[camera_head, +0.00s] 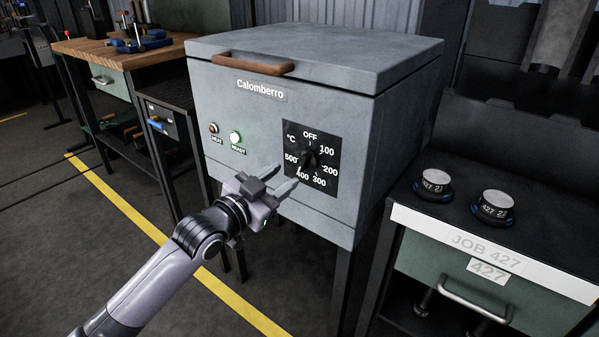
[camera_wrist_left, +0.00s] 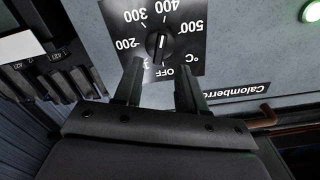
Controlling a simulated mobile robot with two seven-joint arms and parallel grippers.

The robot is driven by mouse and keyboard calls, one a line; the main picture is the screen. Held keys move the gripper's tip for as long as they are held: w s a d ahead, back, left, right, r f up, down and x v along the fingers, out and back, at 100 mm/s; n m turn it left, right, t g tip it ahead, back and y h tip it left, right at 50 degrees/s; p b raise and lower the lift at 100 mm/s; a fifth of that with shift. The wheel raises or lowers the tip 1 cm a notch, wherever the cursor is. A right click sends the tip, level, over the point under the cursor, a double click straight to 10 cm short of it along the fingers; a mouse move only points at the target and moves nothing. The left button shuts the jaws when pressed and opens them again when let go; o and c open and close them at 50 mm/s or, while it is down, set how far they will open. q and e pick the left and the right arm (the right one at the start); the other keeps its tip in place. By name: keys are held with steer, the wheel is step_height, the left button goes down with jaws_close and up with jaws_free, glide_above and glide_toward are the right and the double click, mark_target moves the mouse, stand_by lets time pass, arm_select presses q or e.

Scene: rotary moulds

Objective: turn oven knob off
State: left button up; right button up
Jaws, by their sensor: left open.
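The oven (camera_head: 335,75) is a grey box labelled Calomberro with a wooden lid handle. Its black dial plate (camera_head: 327,182) has OFF at the top and numbers from 100 to 500. The dark knob (camera_head: 308,156) sits in the middle of the plate; it also shows in the left wrist view (camera_wrist_left: 158,43), where the plate is upside down. A white line on the knob runs roughly between the 400 and OFF sides; its exact setting is unclear. My left gripper (camera_head: 283,178) is open and empty, just in front of the plate's lower left. In the wrist view its fingertips (camera_wrist_left: 158,66) are spread below the knob.
A green READY lamp (camera_head: 235,137) is lit beside a dim red HEAT lamp (camera_head: 214,128). A JOB 427 bench (camera_head: 483,252) with two round moulds (camera_head: 493,206) stands right. A wooden workbench (camera_head: 120,52) stands left. The floor has a yellow line (camera_head: 130,211).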

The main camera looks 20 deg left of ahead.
mark_target(301, 164)
arm_select(q)
steer(key=shift+b+x, duration=0.55)
steer(key=shift+x, duration=2.35)
jaws_close()
